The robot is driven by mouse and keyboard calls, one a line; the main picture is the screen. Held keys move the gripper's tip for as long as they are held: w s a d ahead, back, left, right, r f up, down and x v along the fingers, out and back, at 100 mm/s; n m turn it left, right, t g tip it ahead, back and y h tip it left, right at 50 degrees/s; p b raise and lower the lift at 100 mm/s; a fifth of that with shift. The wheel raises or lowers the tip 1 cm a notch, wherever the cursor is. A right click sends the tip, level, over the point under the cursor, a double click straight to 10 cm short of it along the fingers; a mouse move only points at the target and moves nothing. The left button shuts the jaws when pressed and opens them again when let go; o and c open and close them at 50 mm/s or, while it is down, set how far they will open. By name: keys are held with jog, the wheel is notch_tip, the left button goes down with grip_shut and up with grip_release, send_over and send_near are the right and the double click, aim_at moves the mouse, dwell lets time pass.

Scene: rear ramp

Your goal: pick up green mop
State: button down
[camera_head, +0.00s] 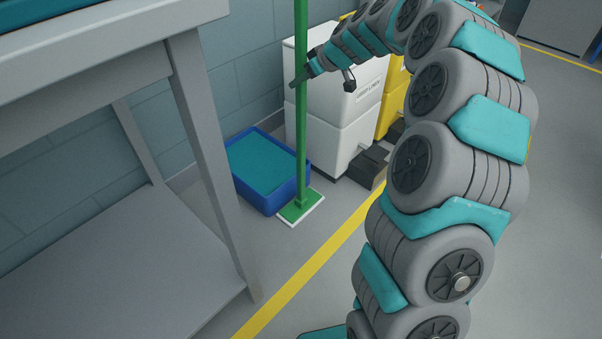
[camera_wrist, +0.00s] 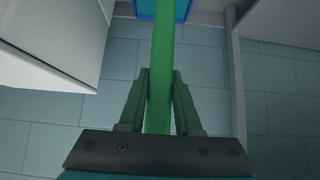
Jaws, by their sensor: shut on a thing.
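The green mop (camera_head: 301,120) stands upright in the head view, its flat green head (camera_head: 300,207) low at the floor beside a blue bin. I cannot tell whether the head touches the floor. My gripper (camera_head: 301,78) is at the upper part of the handle, with its fingers on either side. In the wrist view the green handle (camera_wrist: 163,60) runs between the two fingers of my gripper (camera_wrist: 160,85), which are shut on it. The top of the handle is out of the head view.
The blue bin (camera_head: 262,207) is directly left of the mop. A white bin (camera_head: 330,140) and a yellow bin (camera_head: 391,104) with dark pedals stand to the right. A grey table (camera_head: 196,115) with a lower shelf is at left. Open floor lies right of the yellow line (camera_head: 310,268).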

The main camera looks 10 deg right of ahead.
aim_at(301, 67)
jog(key=shift+r, duration=1.75)
jog(key=s+d+r, duration=0.3)
jog(key=s+d, duration=0.6)
jog(key=d, duration=0.4)
notch_tip(301, 67, up, 12)
jog(key=p, duration=0.3)
jog(key=shift+s+r, duration=0.15)
dwell(1.0)
jog(key=shift+a, duration=0.1)
dwell(1.0)
